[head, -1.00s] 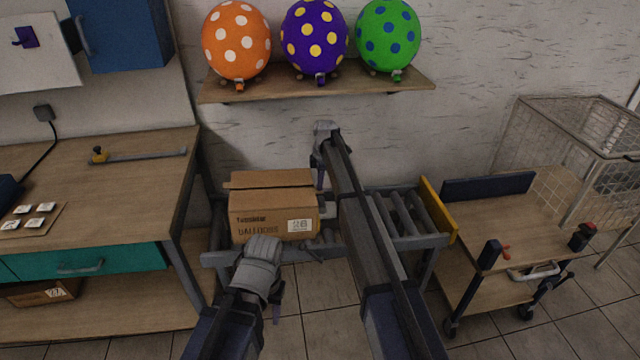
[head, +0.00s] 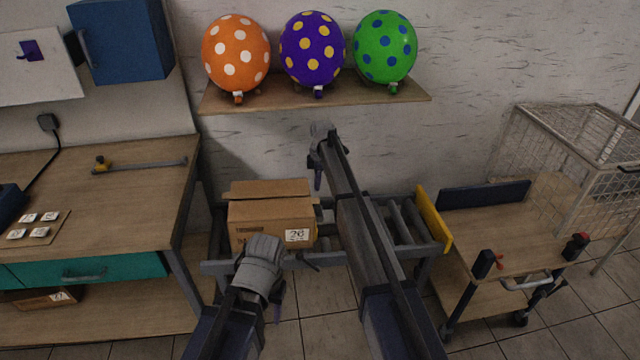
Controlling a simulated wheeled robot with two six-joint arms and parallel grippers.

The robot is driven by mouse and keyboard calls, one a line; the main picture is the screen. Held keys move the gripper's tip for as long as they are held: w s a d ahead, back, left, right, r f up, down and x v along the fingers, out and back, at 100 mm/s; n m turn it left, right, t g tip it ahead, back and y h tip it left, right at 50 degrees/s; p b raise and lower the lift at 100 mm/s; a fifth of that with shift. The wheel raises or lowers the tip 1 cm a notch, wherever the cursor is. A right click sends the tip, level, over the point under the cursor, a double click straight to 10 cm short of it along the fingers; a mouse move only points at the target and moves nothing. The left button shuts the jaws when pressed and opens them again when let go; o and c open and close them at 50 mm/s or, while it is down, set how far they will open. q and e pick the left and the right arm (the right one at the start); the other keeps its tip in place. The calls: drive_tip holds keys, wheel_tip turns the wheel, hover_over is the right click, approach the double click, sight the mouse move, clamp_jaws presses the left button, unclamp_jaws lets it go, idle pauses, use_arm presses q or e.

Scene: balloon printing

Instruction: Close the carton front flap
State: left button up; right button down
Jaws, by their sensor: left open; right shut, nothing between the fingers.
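The brown carton (head: 270,218) stands on the roller conveyor, its printed front with a white "26" label facing me. A brown flap or top panel (head: 268,188) shows along its upper back edge. I cannot tell clearly how the front flap lies. My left gripper (head: 277,303) is low in front of the carton, open, its fingers pointing down and partly hidden by its wrist. My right gripper (head: 317,178) is shut and empty, just beyond the carton's back right corner, its fingers pointing down. My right arm passes close to the carton's right side.
The conveyor (head: 395,222) has a yellow end plate (head: 433,218) on the right. A wooden workbench (head: 110,210) stands on the left, a cart (head: 530,235) on the right. A shelf (head: 410,92) with three dotted balloons hangs above the carton.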

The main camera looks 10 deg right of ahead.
wheel_tip(320, 180, up, 11)
drive_tip(key=p, duration=0.9)
drive_tip(key=shift+d+f, duration=0.15)
drive_tip(key=shift+d, duration=0.25)
drive_tip(key=s+a+m, duration=0.2)
drive_tip(key=s+m, duration=0.2)
drive_tip(key=s, duration=1.1)
drive_tip(key=s+a+f+m+g+h+b, duration=0.1)
drive_tip(key=s+m, duration=0.4)
drive_tip(key=s, duration=1.1)
drive_tip(key=s+a+f+m+h, duration=0.1)
drive_tip(key=s+a+m, duration=0.2)
drive_tip(key=s, duration=1.2)
drive_tip(key=shift+s+a+f+m+b, duration=0.2)
drive_tip(key=shift+a+m+b, duration=0.2)
drive_tip(key=shift+m, duration=0.7)
drive_tip(key=shift+g, duration=0.3)
